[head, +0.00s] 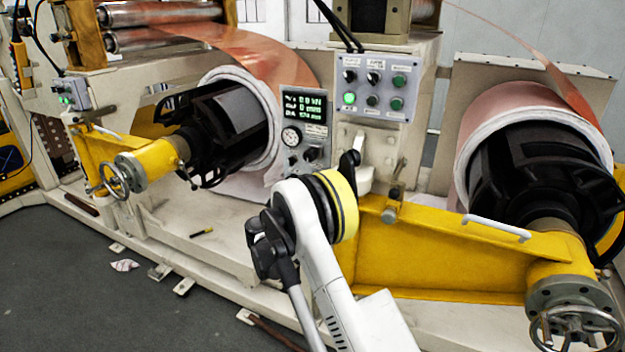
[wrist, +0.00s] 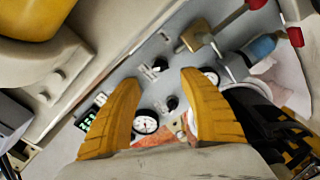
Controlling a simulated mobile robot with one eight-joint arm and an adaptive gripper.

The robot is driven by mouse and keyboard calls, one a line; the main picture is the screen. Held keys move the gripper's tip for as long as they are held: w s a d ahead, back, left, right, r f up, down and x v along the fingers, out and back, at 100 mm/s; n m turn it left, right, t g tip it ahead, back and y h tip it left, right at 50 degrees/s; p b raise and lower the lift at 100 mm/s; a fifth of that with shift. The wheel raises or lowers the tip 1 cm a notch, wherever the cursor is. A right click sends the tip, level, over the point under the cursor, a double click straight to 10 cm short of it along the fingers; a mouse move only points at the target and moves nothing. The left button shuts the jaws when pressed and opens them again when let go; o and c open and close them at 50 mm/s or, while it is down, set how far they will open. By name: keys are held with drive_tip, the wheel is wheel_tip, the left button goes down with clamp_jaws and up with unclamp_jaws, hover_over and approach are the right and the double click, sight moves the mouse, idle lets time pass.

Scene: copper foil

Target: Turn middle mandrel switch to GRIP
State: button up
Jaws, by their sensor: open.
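The grey panel (head: 306,118) with a green readout, a round gauge and small dark knobs stands between the two mandrels in the head view. In the wrist view the open yellow fingers of my gripper (wrist: 160,78) are spread over a grey panel. One black knob (wrist: 172,103) shows between the fingers, and another black knob (wrist: 160,64) lies near the fingertips. A white gauge (wrist: 145,122) is beside the left finger. Nothing is held. The labels are too small to read, so I cannot tell which knob is the mandrel switch or its setting. My gripper is not clearly visible in the head view.
A button box (head: 373,87) sits above right of the panel. The left mandrel (head: 225,120) and right mandrel (head: 540,185) flank it. Yellow support arms (head: 450,250) cross in front. In the wrist view, a brass-coloured block (wrist: 197,35) and red-handled fittings (wrist: 232,18) stick out.

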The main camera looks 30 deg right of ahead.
drive_tip(key=b+x, duration=0.1)
drive_tip(key=x, duration=0.7)
drive_tip(key=shift+b, duration=0.4)
clamp_jaws()
